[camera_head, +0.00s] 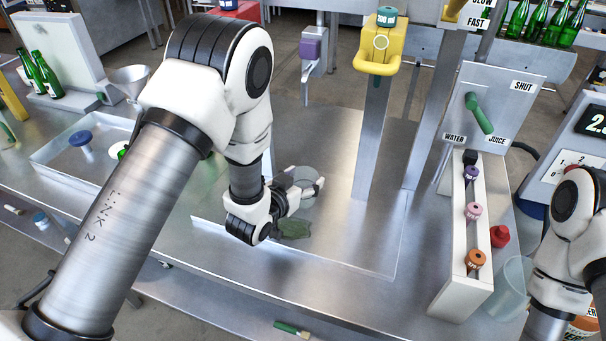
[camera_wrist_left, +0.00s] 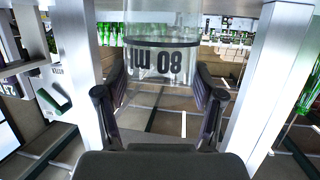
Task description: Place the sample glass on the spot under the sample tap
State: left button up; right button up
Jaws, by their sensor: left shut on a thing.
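The sample glass (camera_wrist_left: 165,62) is a clear vessel with a dark ring and an "80 ml" mark that reads upside down in the left wrist view. My left gripper (camera_wrist_left: 160,98) has its fingers on both sides of it. In the head view the left gripper (camera_head: 296,193) is shut on the glass (camera_head: 308,182) over the metal table, partly hiding it. I cannot tell whether the glass touches the table. A small tap-like fitting with a purple block (camera_head: 312,45) hangs behind it. I cannot make out a marked spot. My right gripper is outside the frame.
A yellow holder (camera_head: 378,60) tops a metal post behind. A valve panel (camera_head: 490,110) and a white rack (camera_head: 463,245) stand at right, beside a clear beaker (camera_head: 512,287). A shallow tray (camera_head: 58,160) is at left.

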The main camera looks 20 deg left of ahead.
pick_arm(q)
jog(key=shift+w+a+f, duration=0.1)
jog(key=shift+w+f, duration=0.05)
jog(key=shift+f, duration=0.05)
jog(key=shift+s+f+b, duration=0.1)
jog(key=shift+s+b, duration=0.1)
jog(key=shift+b, duration=0.1)
jog(key=o, duration=1)
jog(key=shift+c, duration=0.2)
jog(key=shift+o, duration=1)
jog(key=shift+w, duration=0.1)
